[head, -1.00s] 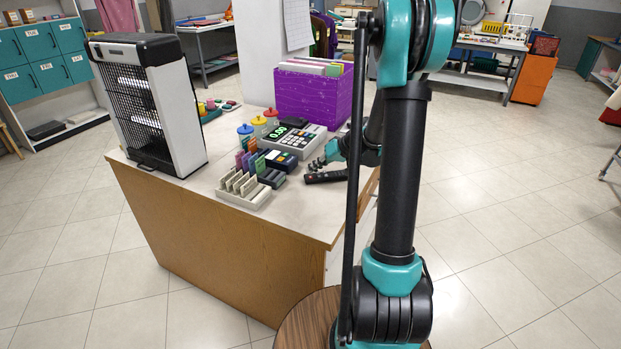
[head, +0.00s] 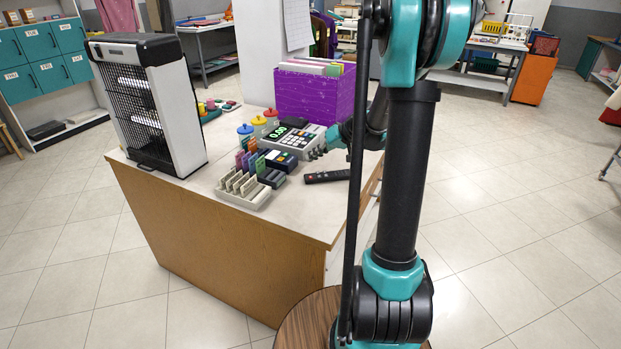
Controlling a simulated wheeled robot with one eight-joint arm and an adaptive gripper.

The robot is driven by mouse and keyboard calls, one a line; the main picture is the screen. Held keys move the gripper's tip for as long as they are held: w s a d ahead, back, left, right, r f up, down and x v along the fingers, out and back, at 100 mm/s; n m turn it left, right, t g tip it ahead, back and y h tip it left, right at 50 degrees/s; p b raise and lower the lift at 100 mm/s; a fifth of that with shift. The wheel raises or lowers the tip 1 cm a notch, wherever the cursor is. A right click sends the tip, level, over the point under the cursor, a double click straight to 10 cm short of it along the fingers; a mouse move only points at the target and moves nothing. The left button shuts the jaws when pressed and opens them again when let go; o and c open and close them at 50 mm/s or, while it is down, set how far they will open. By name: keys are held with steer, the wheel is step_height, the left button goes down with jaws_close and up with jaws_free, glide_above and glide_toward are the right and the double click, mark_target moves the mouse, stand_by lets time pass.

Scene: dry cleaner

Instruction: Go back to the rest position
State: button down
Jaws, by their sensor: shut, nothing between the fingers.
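My gripper (head: 318,152) is shut and empty, small in the head view. It is above the counter (head: 312,217), beside the cash register (head: 291,139). A black remote (head: 327,176) lies on the counter just below and in front of my gripper, apart from it. My arm stands upright in the right middle of the view, and its thick links hide part of the counter's right side.
A purple file box (head: 315,95) stands at the back. The floor right of my arm is clear.

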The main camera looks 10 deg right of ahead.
steer(key=s+h, duration=0.1)
steer(key=s, duration=0.3)
steer(key=s+f+m+h, duration=0.1)
steer(key=s, duration=0.4)
steer(key=s+a+h, duration=0.1)
steer(key=s, duration=0.4)
steer(key=shift+f+g, duration=0.3)
steer(key=shift+f, duration=0.1)
steer(key=s+d+f+m+h, duration=0.1)
steer(key=s+d+f+h, duration=0.1)
steer(key=s, duration=0.6)
steer(key=s+d+f+m+h, duration=0.1)
steer(key=s+d+f+h, duration=0.1)
steer(key=s, duration=0.6)
steer(key=shift+d+f+h, duration=0.15)
steer(key=shift+f+h, duration=0.35)
